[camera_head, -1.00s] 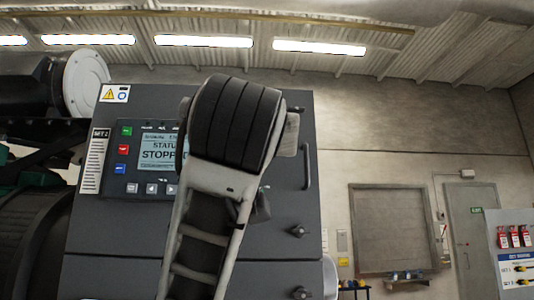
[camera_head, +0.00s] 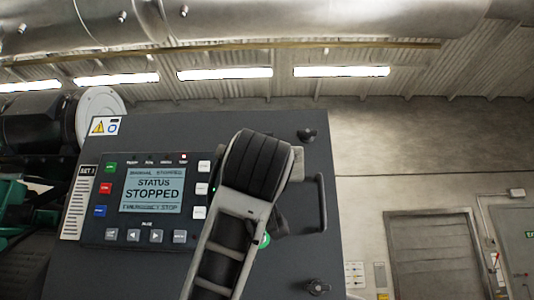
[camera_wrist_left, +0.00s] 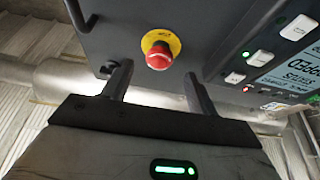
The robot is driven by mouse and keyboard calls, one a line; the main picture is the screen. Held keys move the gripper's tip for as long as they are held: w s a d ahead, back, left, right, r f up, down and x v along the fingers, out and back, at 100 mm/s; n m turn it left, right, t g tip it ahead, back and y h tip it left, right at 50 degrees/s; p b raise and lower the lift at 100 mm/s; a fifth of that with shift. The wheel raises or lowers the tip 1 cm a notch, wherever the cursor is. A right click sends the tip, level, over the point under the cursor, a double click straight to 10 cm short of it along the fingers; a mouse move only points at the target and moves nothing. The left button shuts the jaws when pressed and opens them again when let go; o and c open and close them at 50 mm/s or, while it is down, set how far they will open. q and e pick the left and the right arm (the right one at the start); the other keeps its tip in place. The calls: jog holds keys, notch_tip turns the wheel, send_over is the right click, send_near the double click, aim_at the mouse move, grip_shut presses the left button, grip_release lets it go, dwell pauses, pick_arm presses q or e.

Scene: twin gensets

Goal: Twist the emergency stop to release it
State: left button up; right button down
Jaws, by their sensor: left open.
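The emergency stop (camera_wrist_left: 160,50) is a red mushroom button on a yellow ring on the dark control panel (camera_wrist_left: 120,25). In the left wrist view it lies ahead, roughly between my two fingers and just beyond their tips. My left gripper (camera_wrist_left: 159,84) is open, with nothing between its fingers. A gap to the button seems to remain, but its depth is hard to judge. In the head view my left arm hides the button and most of the gripper. My right gripper is not in view.
The panel's display (camera_head: 152,190) reads STATUS STOPPED and EMERGENCY STOP, with buttons around it. A handle (camera_head: 321,203) and knobs (camera_head: 317,287) stick out at the cabinet's right side. A green round button (camera_head: 264,240) shows beside my arm. Open room lies to the right.

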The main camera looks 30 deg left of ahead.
pick_arm(q)
jog(key=p+x, duration=0.1)
jog(key=x, duration=0.4)
jog(key=c, duration=1)
